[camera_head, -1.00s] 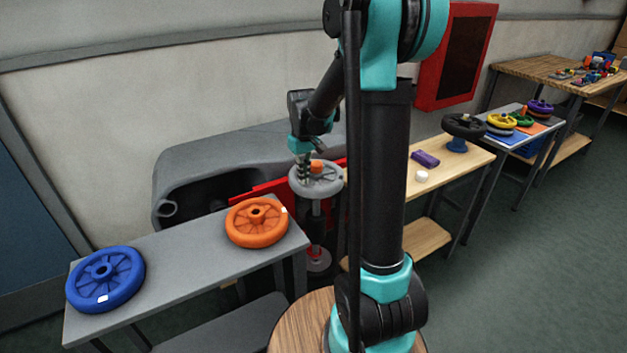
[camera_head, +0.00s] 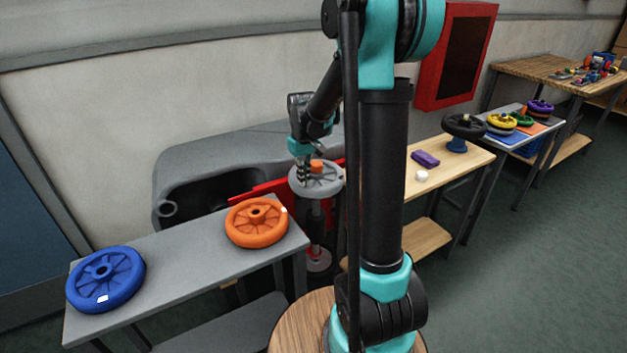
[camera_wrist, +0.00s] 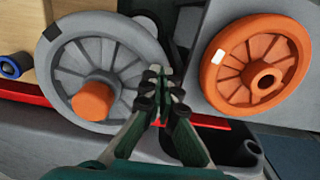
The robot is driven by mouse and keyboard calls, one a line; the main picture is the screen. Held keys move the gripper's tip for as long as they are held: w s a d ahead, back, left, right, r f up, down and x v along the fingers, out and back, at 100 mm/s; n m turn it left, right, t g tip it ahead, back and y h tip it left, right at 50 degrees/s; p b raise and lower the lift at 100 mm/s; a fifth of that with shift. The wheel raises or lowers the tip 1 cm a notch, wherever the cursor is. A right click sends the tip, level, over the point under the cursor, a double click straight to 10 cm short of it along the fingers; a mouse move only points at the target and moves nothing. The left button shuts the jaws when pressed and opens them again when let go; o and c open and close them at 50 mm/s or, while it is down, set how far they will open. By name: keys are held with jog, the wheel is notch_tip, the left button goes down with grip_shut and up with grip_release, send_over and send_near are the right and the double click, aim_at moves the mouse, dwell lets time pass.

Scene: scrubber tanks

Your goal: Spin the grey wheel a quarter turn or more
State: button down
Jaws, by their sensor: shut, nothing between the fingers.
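The grey wheel (camera_head: 326,184) lies flat on top of a post between the two tables. My gripper (camera_head: 303,183) is shut and empty at the wheel's left rim. In the wrist view my gripper (camera_wrist: 158,76) overlaps the wheel's right rim; I cannot tell whether it touches.
An orange wheel (camera_head: 243,235) and a blue wheel (camera_head: 84,292) lie on the grey table (camera_head: 180,250) at left. Behind stands a grey tank (camera_head: 230,150) with a red bar. A wooden table (camera_head: 440,185) at right holds a purple block, a white piece and a black wheel.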

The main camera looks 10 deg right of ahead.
aim_at(317, 188)
jog(key=shift+f, duration=0.35)
jog(key=shift+s+d, duration=0.1)
jog(key=shift+s+d, duration=0.5)
jog(key=shift+d, duration=0.3)
jog(key=shift+d, duration=0.15)
jog(key=shift+s+d+f, duration=0.1)
jog(key=shift+s+d, duration=0.1)
jog(key=shift+d, duration=0.25)
jog(key=shift+s+d, duration=0.15)
jog(key=shift+d, duration=0.3)
